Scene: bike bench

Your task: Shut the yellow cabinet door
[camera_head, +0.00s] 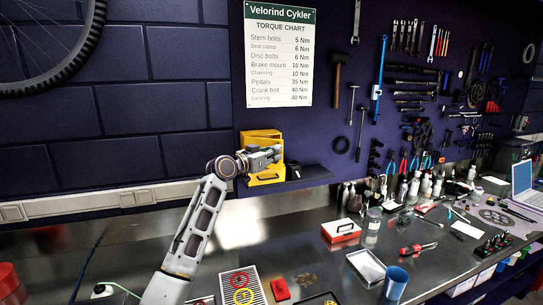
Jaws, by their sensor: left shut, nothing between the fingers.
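The small yellow cabinet (262,135) is on the wall at the back of the bench, left of centre. My left arm reaches up to it from the lower left. My left gripper (275,155) is in front of the cabinet, its fingers shut with nothing between them. It covers the middle of the cabinet's front, so I cannot tell how far the door stands open or whether the fingers touch it. Yellow shows above and below the gripper. My right gripper is not in view.
A dark ledge (308,176) is just right of the cabinet. Bottles (415,186), a red and white box (340,231), a metal tray (366,267) and a blue cup (396,283) stand on the bench. The bench directly below the cabinet is mostly clear.

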